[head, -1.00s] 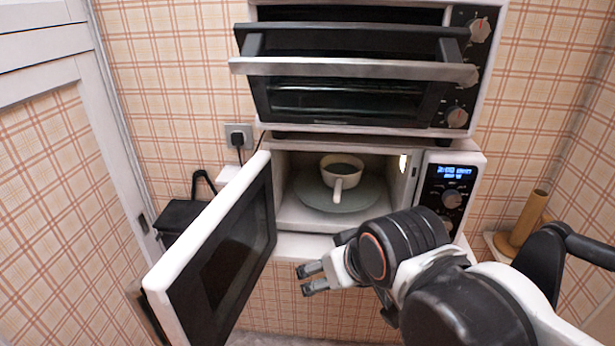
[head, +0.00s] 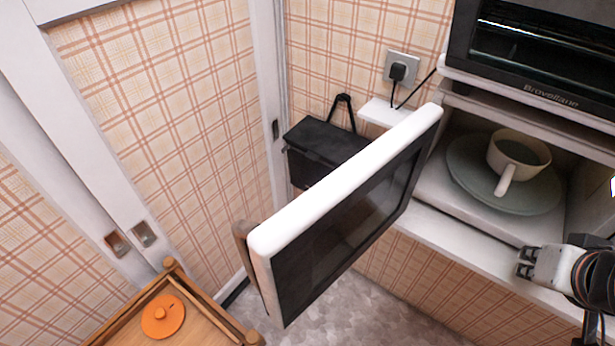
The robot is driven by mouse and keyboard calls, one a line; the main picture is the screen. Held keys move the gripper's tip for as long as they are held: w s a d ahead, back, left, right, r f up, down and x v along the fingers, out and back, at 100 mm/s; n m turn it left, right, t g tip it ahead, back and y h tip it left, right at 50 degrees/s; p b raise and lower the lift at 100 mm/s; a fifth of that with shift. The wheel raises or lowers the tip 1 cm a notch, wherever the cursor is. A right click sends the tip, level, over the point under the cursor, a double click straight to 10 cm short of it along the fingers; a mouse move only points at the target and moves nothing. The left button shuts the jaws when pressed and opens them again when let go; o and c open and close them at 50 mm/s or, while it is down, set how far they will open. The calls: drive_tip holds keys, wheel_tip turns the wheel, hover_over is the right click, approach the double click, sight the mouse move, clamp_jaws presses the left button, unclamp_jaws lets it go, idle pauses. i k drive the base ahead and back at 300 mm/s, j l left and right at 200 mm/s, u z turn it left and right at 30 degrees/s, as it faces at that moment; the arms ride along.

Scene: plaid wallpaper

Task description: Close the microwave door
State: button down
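The microwave door (head: 335,225) stands wide open, swung out toward me, with its white edge up and its dark glass facing right. The open microwave cavity (head: 440,190) is at the right. Inside it a white cup with a handle (head: 520,152) rests on a round grey-green turntable plate (head: 470,180). My gripper (head: 524,262) is at the right edge, in front of the cavity's lower front. It is to the right of the door and apart from it. Its two short fingers point left with a small gap and nothing between them.
A toaster oven (head: 540,60) sits above the microwave. A black box with a handle (head: 325,150) is behind the door, below a wall socket (head: 401,68). A wooden cart (head: 190,312) with an orange lid (head: 162,316) stands at lower left. Grey floor (head: 390,310) shows clear below the door.

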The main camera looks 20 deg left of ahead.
sight(275, 254)
drive_tip(key=l+u, duration=0.15)
drive_tip(key=u, duration=0.35)
drive_tip(key=l+u, duration=0.2)
drive_tip(key=u, duration=0.25)
drive_tip(key=l+u, duration=0.2)
drive_tip(key=u, duration=0.3)
